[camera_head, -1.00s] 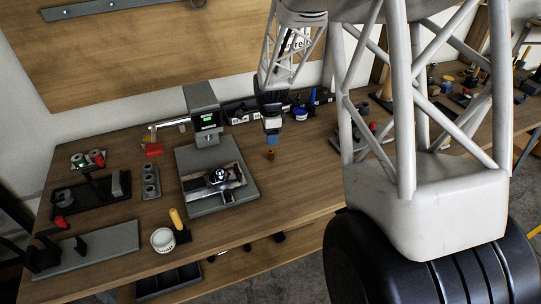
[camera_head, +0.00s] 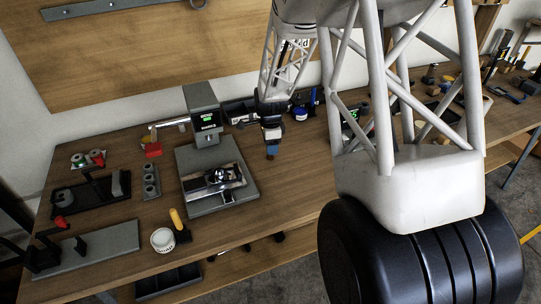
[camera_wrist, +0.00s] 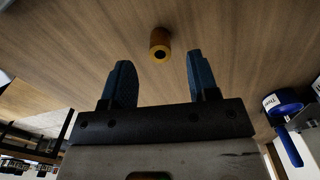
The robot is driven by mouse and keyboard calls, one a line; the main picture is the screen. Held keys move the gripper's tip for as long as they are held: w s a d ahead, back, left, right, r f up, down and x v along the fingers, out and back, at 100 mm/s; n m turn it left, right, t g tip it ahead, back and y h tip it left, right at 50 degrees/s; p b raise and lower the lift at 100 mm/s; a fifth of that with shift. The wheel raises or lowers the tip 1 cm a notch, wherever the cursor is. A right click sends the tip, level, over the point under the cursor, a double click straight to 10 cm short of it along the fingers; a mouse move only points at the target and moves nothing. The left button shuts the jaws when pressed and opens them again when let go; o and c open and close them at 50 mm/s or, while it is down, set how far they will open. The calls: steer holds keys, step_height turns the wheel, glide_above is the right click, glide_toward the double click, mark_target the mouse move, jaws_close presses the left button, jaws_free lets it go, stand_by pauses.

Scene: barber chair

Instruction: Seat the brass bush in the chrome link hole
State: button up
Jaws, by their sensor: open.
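The brass bush (camera_wrist: 160,43) stands on the wooden table in the wrist view, its round end with a dark hole showing. My gripper (camera_wrist: 158,66) is open, with one blue finger to either side of the line to the bush. The bush is just beyond the fingertips and not gripped. In the head view my gripper (camera_head: 271,149) is low over the table, right of the press, and mostly hides the bush. The chrome link (camera_head: 222,178) lies on the press's grey base; its hole is hard to make out.
The grey press (camera_head: 203,104) with a green-lit display and red-tipped lever stands left of my gripper. A white cup (camera_head: 163,240) and yellow-handled tool (camera_head: 177,220) are near the front edge. Blue-and-white containers (camera_head: 300,113) stand behind my gripper. The table front right of the press is clear.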

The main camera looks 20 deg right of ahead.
steer(key=shift+f, duration=1.45)
steer(key=shift+c, duration=0.3)
steer(key=c, duration=0.9)
